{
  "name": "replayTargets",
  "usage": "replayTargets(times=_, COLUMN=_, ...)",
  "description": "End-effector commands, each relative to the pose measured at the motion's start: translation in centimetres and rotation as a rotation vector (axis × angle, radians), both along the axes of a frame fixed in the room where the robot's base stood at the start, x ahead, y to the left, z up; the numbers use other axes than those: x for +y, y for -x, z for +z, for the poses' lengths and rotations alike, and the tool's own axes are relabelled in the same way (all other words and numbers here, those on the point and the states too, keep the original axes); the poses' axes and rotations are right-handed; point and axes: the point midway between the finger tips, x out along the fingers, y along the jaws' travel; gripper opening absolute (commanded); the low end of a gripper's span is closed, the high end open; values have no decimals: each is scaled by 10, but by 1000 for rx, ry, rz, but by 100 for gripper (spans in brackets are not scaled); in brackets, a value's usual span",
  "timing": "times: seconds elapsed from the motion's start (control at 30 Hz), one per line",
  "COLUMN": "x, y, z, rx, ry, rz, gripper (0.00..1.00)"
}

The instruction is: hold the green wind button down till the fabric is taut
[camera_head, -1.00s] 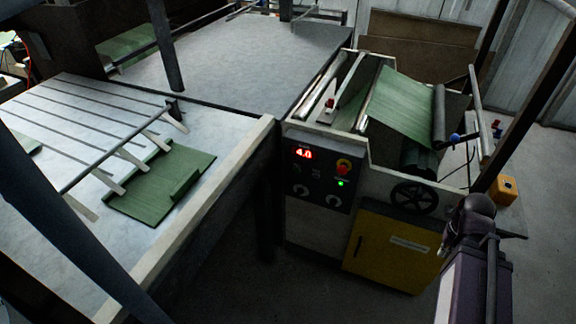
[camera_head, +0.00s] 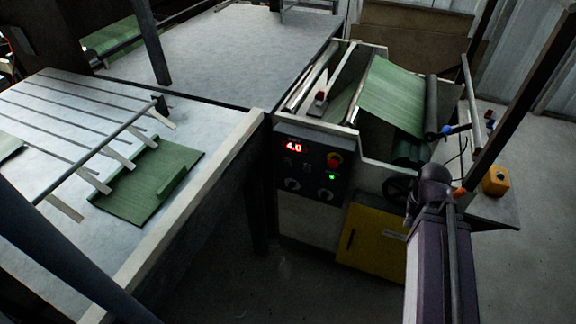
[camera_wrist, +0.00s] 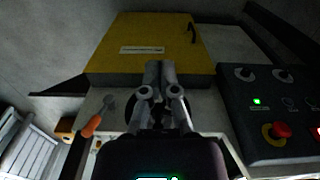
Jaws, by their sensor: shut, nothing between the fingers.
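My gripper (camera_wrist: 160,70) is shut and empty in the wrist view, with its fingers in front of the machine's side. In the head view my arm hides it. The control panel (camera_head: 311,167) carries a lit green button or lamp (camera_head: 331,177); I cannot tell which. The same green light (camera_wrist: 256,101) shows right of my gripper in the wrist view, apart from it. The green fabric (camera_head: 393,101) slopes from the machine's upper bars to a dark roller (camera_head: 432,104). Its upper sheet looks fairly flat; its lower part is dark and unclear.
A red emergency stop (camera_head: 334,159) sits above the green light; it also shows in the wrist view (camera_wrist: 282,130). A yellow cabinet door (camera_head: 371,246) is below. My arm partly covers the handwheel (camera_head: 396,188). A yellow box (camera_head: 496,181) stands at right. Green fabric (camera_head: 148,186) lies on the left table.

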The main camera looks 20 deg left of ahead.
Motion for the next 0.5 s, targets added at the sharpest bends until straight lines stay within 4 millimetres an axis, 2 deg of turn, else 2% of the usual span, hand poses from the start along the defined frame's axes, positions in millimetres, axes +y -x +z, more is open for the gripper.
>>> replayTargets(times=0.27, x=14, y=-14, z=-12, rx=-18, ry=35, rz=35, gripper=0)
replayTargets(times=0.5, x=57, y=-44, z=-37, rx=-70, ry=119, rz=126, gripper=0)
